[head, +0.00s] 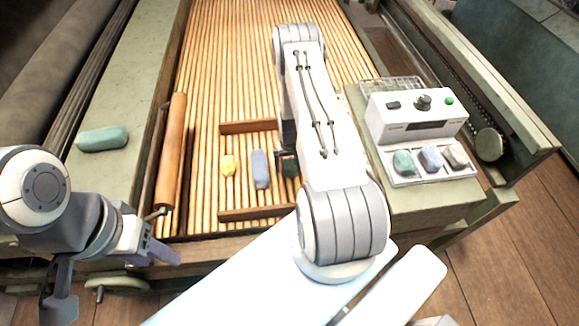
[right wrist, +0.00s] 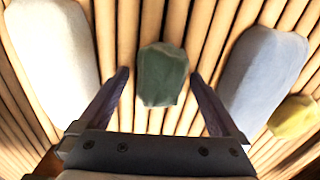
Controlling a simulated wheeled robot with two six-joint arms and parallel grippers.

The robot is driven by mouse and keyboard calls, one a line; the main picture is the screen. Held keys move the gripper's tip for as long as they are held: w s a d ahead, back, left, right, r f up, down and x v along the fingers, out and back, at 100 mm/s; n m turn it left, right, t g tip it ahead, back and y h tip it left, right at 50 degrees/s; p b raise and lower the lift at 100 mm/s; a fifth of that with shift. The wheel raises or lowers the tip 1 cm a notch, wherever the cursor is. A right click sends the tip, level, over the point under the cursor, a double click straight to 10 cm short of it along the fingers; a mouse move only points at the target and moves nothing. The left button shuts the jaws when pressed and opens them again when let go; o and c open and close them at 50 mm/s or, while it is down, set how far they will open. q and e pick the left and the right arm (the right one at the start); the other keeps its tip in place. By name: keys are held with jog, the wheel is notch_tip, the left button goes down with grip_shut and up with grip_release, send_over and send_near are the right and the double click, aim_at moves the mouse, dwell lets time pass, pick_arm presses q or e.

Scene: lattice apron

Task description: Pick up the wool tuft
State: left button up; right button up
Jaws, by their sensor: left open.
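A small dark green faceted lump (right wrist: 163,75) lies on the wooden slats, between the two fingers of my right gripper (right wrist: 163,95). The fingers are open, with a gap on each side of the lump. In the head view the dark green lump (head: 290,167) is partly hidden by my right arm. A blue-grey block (head: 259,169) and a yellow lump (head: 228,165) lie to its left. I cannot tell by looks alone which piece is the wool tuft. My left gripper (head: 158,248) is open and empty near the front left edge of the slatted bed.
In the right wrist view a whitish block (right wrist: 55,60) lies left of the fingers and the blue-grey block (right wrist: 265,75) right of them. Wooden bars (head: 250,127) border the pieces. A control box (head: 415,115) with a tray of lumps stands right; a green block (head: 102,139) lies left.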

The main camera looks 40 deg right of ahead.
jog(key=c, duration=1.1)
jog(key=shift+c, duration=0.3)
jog(key=shift+r, duration=0.15)
